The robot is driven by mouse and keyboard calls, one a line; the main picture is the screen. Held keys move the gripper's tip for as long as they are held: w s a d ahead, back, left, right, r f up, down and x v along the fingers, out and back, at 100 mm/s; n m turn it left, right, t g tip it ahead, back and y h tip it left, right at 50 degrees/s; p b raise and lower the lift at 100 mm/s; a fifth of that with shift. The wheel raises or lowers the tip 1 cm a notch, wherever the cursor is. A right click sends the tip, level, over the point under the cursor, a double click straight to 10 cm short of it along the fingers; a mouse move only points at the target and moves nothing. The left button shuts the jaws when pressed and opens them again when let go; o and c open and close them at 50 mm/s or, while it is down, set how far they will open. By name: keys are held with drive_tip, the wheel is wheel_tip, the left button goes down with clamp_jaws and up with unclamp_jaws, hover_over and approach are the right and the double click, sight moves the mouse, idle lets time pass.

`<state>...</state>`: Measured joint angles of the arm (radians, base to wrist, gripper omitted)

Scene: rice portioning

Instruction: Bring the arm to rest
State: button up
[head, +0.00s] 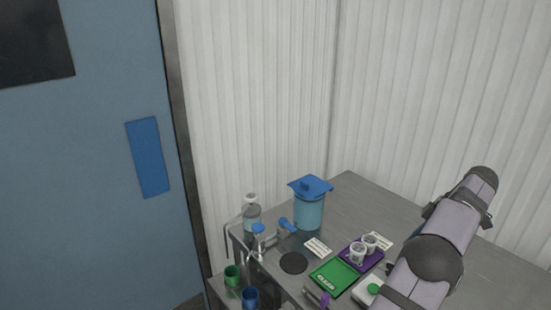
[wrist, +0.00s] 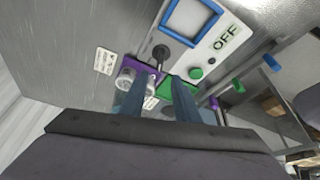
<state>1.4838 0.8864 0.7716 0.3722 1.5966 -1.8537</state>
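My gripper (wrist: 157,100) shows in the wrist view as two bluish fingers with a gap between them. It is open, with nothing seen held between the fingers. The fingers overlap the view of the purple tray (wrist: 128,68) and green panel (wrist: 183,87); the distance to them is hard to tell. In the head view my arm rises at the right, and the gripper cannot be made out there.
On the grey table (head: 425,215), white cups (head: 357,254) stand on a purple tray beside a green scale (head: 328,277). A blue lidded container (head: 308,212), a bottle (head: 251,216) and a black disc (head: 293,263) stand nearby. A white box (wrist: 222,48) reads OFF. The table's back is clear.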

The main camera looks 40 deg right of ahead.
drive_tip(key=w+a+m+g, duration=0.2)
drive_tip(key=w+a, duration=1.1)
drive_tip(key=w, duration=0.2)
drive_tip(key=w+a+f+g, duration=0.1)
drive_tip(key=w+a, duration=0.2)
drive_tip(key=a, duration=0.4)
drive_tip(key=w+a+f, duration=0.1)
drive_tip(key=w+a, duration=0.1)
drive_tip(key=a, duration=0.6)
drive_tip(key=s+a+f+m+g+p, duration=0.1)
drive_tip(key=s+a+f, duration=0.1)
drive_tip(key=a, duration=1.1)
drive_tip(key=s+a+f+m+h, duration=0.1)
drive_tip(key=s+a+f, duration=0.2)
drive_tip(key=s+a, duration=0.6)
drive_tip(key=shift+s+a+f+h+p, duration=0.3)
drive_tip(key=shift+a+f+p, duration=0.1)
drive_tip(key=shift+a, duration=0.65)
